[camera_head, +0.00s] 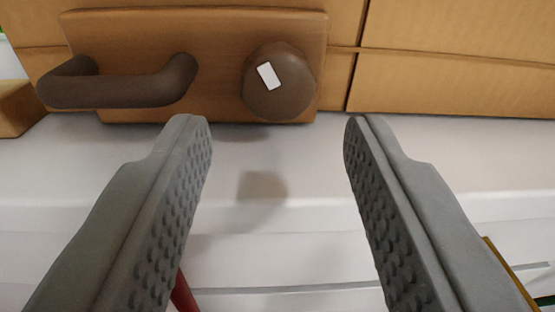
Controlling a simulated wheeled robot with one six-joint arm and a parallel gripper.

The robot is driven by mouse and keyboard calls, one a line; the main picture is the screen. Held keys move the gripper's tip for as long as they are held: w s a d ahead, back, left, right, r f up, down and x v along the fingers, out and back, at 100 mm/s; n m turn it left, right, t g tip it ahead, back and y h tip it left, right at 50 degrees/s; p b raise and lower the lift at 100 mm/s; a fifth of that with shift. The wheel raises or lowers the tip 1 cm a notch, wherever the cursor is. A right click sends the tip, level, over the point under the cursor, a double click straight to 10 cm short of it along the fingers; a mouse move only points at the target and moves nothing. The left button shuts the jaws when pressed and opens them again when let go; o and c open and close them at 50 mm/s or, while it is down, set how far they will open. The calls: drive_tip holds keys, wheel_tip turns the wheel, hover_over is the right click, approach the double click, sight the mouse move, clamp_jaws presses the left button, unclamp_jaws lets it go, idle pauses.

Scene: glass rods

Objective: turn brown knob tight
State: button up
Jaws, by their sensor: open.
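The brown knob (294,93) is a rounded, many-sided knob with a white rectangular mark (269,75) on its face, tilted a little from upright. It sits on the right part of a brown wooden plate (222,60). A dark brown lever handle (118,91) is on the left part of the same plate. My gripper (270,125) is open and empty, with its grey bumpy fingers wide apart.
The plate stands against tan boxes or panels (450,83) with dark seams. A white surface (270,160) lies below it and is mostly clear. A wooden block (14,108) is at the far left. Part of a red object (183,294) shows behind the left finger.

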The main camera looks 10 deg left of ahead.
drive_tip(key=v, duration=1.1)
drive_tip(key=shift+s, duration=0.3)
drive_tip(key=shift+o, duration=1.3)
drive_tip(key=shift+r, duration=0.15)
